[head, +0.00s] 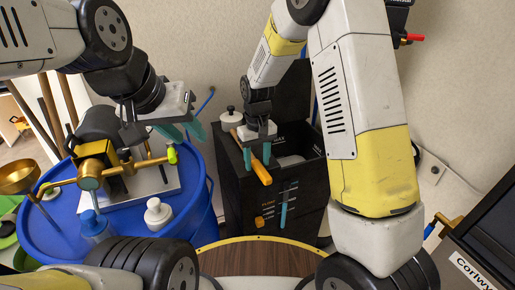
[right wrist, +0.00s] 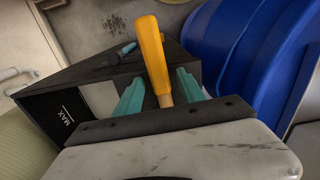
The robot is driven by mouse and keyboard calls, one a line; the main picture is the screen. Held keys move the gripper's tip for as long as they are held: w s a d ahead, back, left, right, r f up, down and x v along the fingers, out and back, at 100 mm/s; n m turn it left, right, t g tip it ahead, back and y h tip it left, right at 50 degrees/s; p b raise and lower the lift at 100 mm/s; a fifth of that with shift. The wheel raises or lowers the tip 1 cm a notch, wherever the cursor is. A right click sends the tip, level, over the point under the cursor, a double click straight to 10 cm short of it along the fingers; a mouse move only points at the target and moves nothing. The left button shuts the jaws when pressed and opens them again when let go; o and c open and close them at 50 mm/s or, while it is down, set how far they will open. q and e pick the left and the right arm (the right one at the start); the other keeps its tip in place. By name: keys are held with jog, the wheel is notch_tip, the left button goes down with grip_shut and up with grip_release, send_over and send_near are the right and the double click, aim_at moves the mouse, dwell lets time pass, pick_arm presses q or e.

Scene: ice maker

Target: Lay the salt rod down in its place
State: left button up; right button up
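The salt rod (head: 263,174) has an orange-yellow handle and a thinner tan shaft. It lies slanted at the front top edge of the black ice maker box (head: 235,175), handle toward me. My right gripper (head: 257,156) points down around it. In the right wrist view the rod's handle (right wrist: 152,50) rises between the teal fingers (right wrist: 161,92), with a gap on each side. What the shaft rests on is hidden. My left gripper (head: 187,132) is open and empty above the brass pipe's yellow-green end.
A blue barrel (head: 200,215) stands left of the box, carrying a brass device (head: 100,165) on a plate and a white knobbed weight (head: 157,213). Another white knob (head: 230,118) sits at the box's back left. Tools with blue and orange handles show on the box front.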

dwell(0.3)
notch_tip(320, 180, up, 7)
jog(key=shift+d+r, duration=0.15)
jog(key=s+d+r+m+t+y, duration=0.1)
jog(key=s+d+r, duration=0.3)
jog(key=r, duration=0.2)
jog(key=s+d+r+m+t+y, duration=0.1)
jog(key=s+d+r+t, duration=0.1)
jog(key=s+d+r, duration=0.35)
jog(key=s+d+r+m+t, duration=0.1)
jog(key=s+d+r, duration=0.1)
jog(key=s, duration=0.3)
jog(key=s+d+r+m+t, duration=0.1)
jog(key=s+d+r+t, duration=0.1)
jog(key=s, duration=0.4)
jog(key=shift+d+r, duration=0.25)
jog(key=shift+d, duration=0.25)
jog(key=shift+c, duration=0.5)
